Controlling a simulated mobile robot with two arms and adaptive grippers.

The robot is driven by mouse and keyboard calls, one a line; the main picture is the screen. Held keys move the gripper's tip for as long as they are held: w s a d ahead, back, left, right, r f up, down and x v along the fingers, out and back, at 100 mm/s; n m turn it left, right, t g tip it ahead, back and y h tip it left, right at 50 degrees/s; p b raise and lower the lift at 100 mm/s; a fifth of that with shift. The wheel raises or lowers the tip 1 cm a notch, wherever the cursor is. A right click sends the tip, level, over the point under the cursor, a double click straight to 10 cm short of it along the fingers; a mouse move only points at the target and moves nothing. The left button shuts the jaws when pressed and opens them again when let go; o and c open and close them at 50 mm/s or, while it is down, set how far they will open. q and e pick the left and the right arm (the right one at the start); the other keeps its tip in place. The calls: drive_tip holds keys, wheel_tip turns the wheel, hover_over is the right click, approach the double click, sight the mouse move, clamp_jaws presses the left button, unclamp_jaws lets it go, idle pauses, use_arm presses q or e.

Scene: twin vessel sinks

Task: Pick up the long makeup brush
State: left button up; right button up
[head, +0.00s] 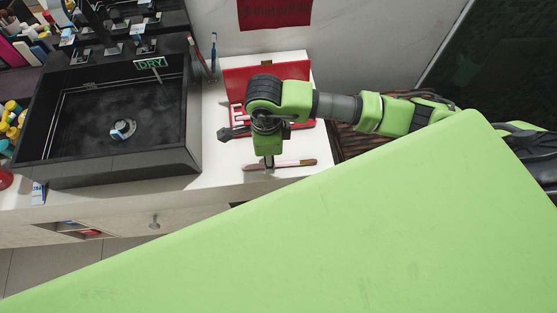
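The long makeup brush (295,163) lies flat on the white counter, near its front edge, to the right of the black sink. It has a slim pinkish-brown handle. My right arm comes in from the right above the counter and bends downward. The dark tip of my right gripper (268,161) is over the brush, left of its middle, and hides a short part of it. Whether it touches the brush, and whether the fingers are open or shut, I cannot tell. My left gripper is not in view.
A red case (237,78) stands open behind my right arm, partly hidden. The black sink (185,150) is to the left, marked DRY, with toothbrush-like sticks (213,52) behind its right side. A brown woven basket (350,145) is right of the counter. White counter (215,170) lies bare left of the brush.

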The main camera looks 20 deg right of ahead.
drive_tip(key=shift+f, duration=1.1)
clamp_jaws()
